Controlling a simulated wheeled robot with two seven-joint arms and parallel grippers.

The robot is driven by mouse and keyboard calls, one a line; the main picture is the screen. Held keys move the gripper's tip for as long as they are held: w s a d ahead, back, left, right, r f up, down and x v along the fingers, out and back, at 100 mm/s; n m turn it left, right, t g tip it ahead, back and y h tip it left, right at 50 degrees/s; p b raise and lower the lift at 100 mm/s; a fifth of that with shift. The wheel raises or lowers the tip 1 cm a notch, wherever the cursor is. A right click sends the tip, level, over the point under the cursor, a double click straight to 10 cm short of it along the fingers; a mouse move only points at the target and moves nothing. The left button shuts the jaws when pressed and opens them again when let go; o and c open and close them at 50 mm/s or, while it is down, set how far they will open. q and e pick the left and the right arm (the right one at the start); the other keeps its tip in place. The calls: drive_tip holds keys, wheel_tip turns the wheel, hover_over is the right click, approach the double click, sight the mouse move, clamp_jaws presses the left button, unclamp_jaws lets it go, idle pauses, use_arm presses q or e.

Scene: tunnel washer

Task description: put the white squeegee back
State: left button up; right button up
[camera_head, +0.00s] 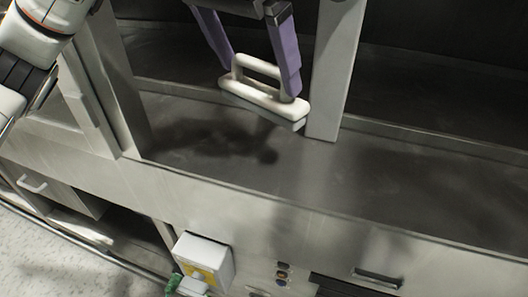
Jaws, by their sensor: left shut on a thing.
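The white squeegee (262,96) is at the upper middle of the head view, with its loop handle upward and its long bar slanting down to the right. My left gripper (260,78) is shut on it, with one purple finger at each end of the handle. The squeegee appears to hang above the grey metal floor of the washer opening, with a dark shadow below it. Its right end is close to a metal upright in the picture; I cannot tell whether they touch. My right gripper is not in view.
A metal upright (337,75) stands right of the squeegee, and another frame post (110,80) stands at left. The grey ledge (400,190) is bare at right. Below are a white box (207,258) with a yellow label, several buttons (283,273) and a drawer handle (33,186).

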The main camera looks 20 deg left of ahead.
use_arm(q)
wheel_tip(320, 180, down, 10)
drive_tip(key=shift+s+r+b, duration=0.1)
drive_tip(key=shift+b, duration=0.2)
drive_tip(key=shift+c, duration=0.3)
drive_tip(key=o, duration=0.8)
drive_tip(key=shift+c, duration=0.2)
drive_tip(key=v, duration=1.2)
drive_tip(key=shift+p, duration=0.4)
